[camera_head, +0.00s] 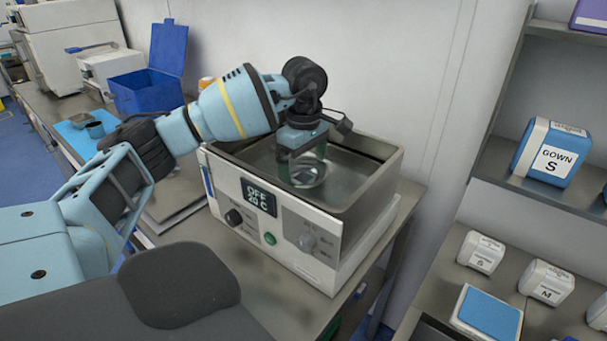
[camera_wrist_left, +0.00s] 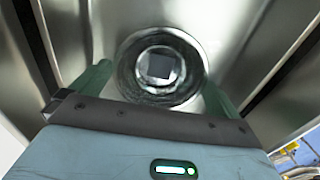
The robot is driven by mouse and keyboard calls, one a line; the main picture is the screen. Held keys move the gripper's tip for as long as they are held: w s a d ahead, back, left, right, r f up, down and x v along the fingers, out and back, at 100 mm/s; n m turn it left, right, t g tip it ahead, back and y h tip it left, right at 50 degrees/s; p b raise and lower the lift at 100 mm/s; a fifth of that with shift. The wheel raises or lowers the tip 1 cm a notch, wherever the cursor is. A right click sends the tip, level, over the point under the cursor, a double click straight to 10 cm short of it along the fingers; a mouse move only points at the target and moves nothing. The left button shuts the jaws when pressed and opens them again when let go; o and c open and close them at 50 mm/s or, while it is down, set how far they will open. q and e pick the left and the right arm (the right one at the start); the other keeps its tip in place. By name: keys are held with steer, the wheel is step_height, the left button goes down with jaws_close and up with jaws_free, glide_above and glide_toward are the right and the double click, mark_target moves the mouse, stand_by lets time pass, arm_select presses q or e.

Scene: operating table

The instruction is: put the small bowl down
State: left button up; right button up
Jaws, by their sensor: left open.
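The small bowl (camera_head: 309,175) is a shiny metal or glassy round bowl inside the open basin of a white bath device (camera_head: 290,240). In the left wrist view the bowl (camera_wrist_left: 128,78) is seen from above, with a dark grey square piece (camera_wrist_left: 160,66) in it. My left gripper (camera_head: 304,164) points down into the basin. Its green fingers (camera_wrist_left: 155,88) are apart, one on each side of the bowl. I cannot tell whether they touch its rim. The bowl seems to be at the basin floor, but its underside is hidden. My right gripper is not in view.
The basin's metal walls (camera_head: 376,183) surround the gripper closely. The display (camera_head: 259,197) reads OFF 20 C. A blue open box (camera_head: 146,92) and a blue mat (camera_head: 78,138) with small containers are at the left. Shelves with gown boxes (camera_head: 552,153) stand at the right.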

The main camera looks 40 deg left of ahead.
arm_select(q)
step_height(320, 180, up, 10)
steer(key=p, duration=0.1)
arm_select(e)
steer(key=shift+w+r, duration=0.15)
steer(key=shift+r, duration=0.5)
